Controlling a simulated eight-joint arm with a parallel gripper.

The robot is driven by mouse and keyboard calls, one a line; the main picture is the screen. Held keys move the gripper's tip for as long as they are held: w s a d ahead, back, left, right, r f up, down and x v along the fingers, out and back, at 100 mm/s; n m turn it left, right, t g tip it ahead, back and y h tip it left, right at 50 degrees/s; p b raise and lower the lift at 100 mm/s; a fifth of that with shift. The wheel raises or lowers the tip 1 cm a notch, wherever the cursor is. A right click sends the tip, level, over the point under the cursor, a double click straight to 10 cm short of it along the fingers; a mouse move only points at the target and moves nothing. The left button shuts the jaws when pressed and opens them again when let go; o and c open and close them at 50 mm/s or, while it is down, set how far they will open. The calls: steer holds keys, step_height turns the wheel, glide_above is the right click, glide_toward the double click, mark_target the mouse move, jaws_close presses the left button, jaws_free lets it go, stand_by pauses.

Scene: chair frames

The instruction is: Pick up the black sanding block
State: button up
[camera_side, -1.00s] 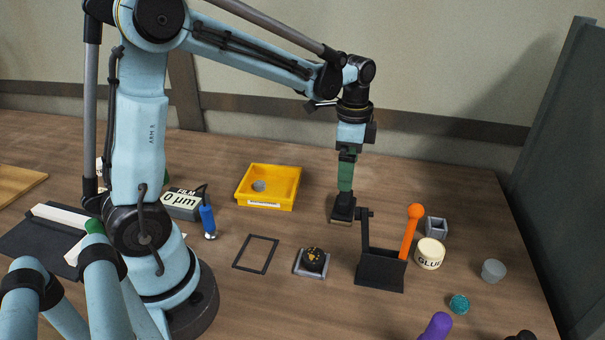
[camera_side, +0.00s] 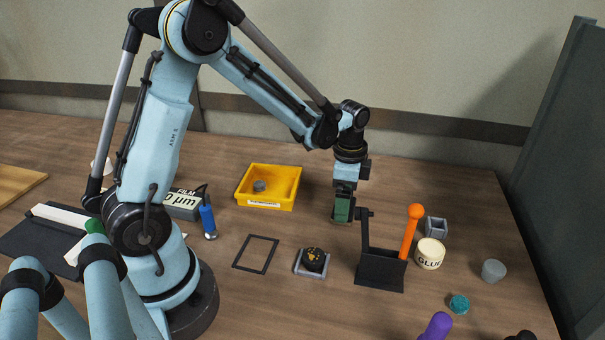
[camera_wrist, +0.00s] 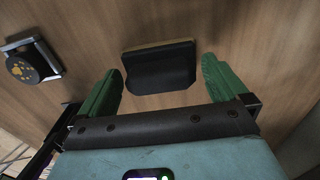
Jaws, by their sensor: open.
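The black sanding block (camera_wrist: 160,67) rests on the wooden table, with a tan strip along its far edge in the wrist view. My gripper (camera_wrist: 160,78) is open, and its two green fingers point at the block from either side. The block lies between or just beyond the fingertips, with a gap visible on each side. In the side view my gripper (camera_side: 343,215) is low over the table, pointing down, and it hides nearly all of the block.
A black holder (camera_side: 381,270) with an upright post and an orange-handled tool (camera_side: 411,232) stands close to the right of my gripper. A yellow tray (camera_side: 268,187) is to the left. A round black-and-gold piece on a grey base (camera_side: 313,261) sits in front.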

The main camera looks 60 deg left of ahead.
steer(key=c, duration=0.9)
step_height(320, 180, up, 10)
steer(key=shift+r, duration=0.1)
stand_by(0.4)
